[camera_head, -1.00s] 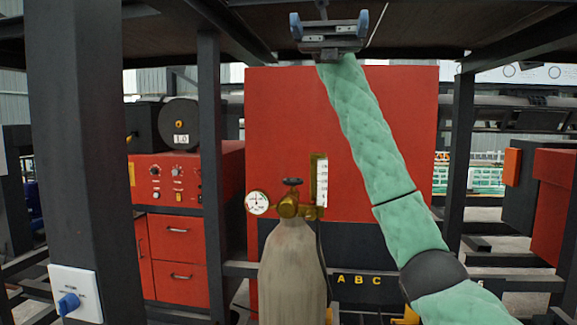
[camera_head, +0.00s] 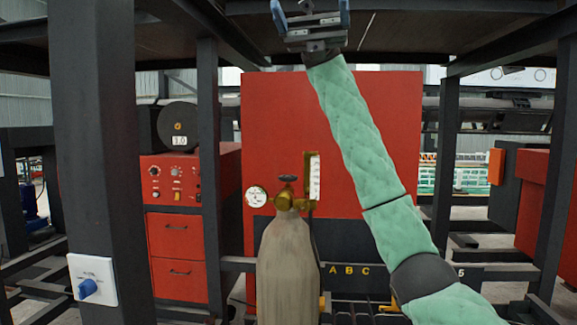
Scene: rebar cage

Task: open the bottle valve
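A tan gas bottle (camera_head: 286,270) stands upright in front of a red cabinet. Its dark round valve handwheel (camera_head: 287,179) sits on top of the brass valve body (camera_head: 287,201). A round pressure gauge (camera_head: 256,197) is on the left of the valve and a flow tube (camera_head: 314,178) on the right. My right gripper (camera_head: 309,12) is raised high above the bottle, at the top edge of the view, with its blue-tipped fingers spread apart and nothing seen between them. It is well clear of the valve. My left gripper does not show.
A dark upright post (camera_head: 105,150) with a blue rotary switch (camera_head: 88,287) stands at the left. A red cabinet (camera_head: 330,120) is behind the bottle. A red machine with drawers (camera_head: 178,240) is left of it. A dark overhead beam structure (camera_head: 400,30) is close to my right gripper.

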